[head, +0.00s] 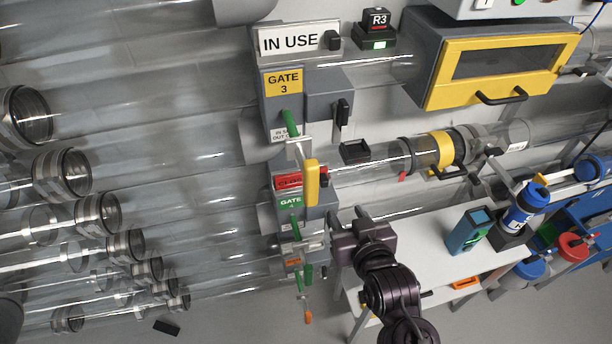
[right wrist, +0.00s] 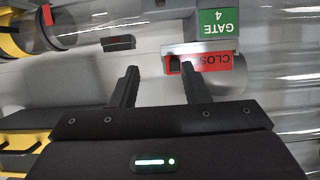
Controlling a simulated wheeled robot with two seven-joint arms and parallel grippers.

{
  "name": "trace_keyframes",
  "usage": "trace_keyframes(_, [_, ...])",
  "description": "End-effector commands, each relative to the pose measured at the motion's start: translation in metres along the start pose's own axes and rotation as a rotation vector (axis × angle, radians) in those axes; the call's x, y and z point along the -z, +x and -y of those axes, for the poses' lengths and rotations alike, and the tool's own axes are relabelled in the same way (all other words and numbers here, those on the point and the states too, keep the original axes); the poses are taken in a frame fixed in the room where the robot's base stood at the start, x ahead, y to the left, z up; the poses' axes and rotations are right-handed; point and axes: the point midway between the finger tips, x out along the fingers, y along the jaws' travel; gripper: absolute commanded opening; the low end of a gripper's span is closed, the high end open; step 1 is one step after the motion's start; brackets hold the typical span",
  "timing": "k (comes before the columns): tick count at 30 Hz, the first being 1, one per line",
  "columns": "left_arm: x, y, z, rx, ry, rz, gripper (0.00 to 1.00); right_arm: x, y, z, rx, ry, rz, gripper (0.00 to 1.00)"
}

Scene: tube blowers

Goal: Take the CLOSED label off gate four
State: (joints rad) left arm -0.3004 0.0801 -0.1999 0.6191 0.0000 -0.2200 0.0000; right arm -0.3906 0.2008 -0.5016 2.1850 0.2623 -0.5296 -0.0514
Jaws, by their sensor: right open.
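The red CLOSED label (head: 287,182) sits on gate four's housing, just above the green GATE 4 plate (head: 290,202). In the head view a yellow handle (head: 312,183) stands at its right end and covers part of it. In the right wrist view the label (right wrist: 220,62) appears upside down beside the green plate (right wrist: 217,23). My right gripper (head: 347,217) is open, to the right of and below the label. In the right wrist view its fingers (right wrist: 160,70) are apart with nothing between them; the right fingertip overlaps the label's left part. My left gripper is not in view.
Gate 3's housing (head: 283,82) with an IN USE sign (head: 290,41) is above. Clear tubes run across the wall on both sides. A white table (head: 420,250) with a teal device (head: 468,231) stands at right.

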Motion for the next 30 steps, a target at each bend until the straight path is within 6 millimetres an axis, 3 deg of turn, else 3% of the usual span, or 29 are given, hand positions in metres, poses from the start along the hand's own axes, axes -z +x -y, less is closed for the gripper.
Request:
trace_keyframes(7, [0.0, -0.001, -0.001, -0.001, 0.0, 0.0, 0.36, 0.026, 0.007, 0.022, 0.013, -0.023, -0.204, 0.42])
trace_keyframes(17, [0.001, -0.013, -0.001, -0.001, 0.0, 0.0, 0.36, 0.035, 0.038, 0.022, 0.011, -0.023, -0.214, 0.42])
trace_keyframes(24, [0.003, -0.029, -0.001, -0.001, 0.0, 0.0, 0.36, 0.038, 0.07, 0.021, 0.011, -0.022, -0.213, 0.42])
trace_keyframes(30, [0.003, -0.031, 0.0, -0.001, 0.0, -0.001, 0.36, 0.038, 0.083, 0.021, 0.012, -0.023, -0.213, 0.42])
